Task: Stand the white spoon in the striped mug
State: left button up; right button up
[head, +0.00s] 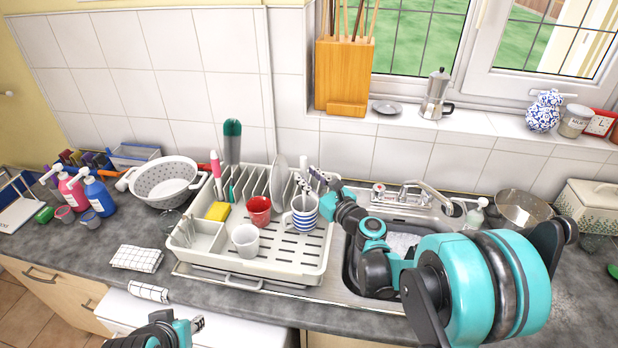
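The striped mug (305,214), white with blue stripes, stands in the right part of the white dish rack (312,268). My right gripper (308,182) is just above and behind the mug's rim, its arm reaching in from the right. Small pale and dark shapes crowd around its fingertips, so I cannot tell whether it is open or shut. I cannot make out the white spoon for certain; a pale bit at these fingertips may be part of it. My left gripper (198,323) is low at the front, over the counter's front edge, apart from the rack; its finger gap is unclear.
A red mug (258,210) and a white cup (245,240) stand in the rack left of the striped mug, near a yellow sponge (218,211). Plates stand behind. A white colander (165,182) is at left. The sink and faucet (430,197) lie right, partly behind my arm.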

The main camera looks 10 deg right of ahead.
jog(key=v, duration=1.2)
jog(key=shift+f, duration=0.1)
dwell(0.7)
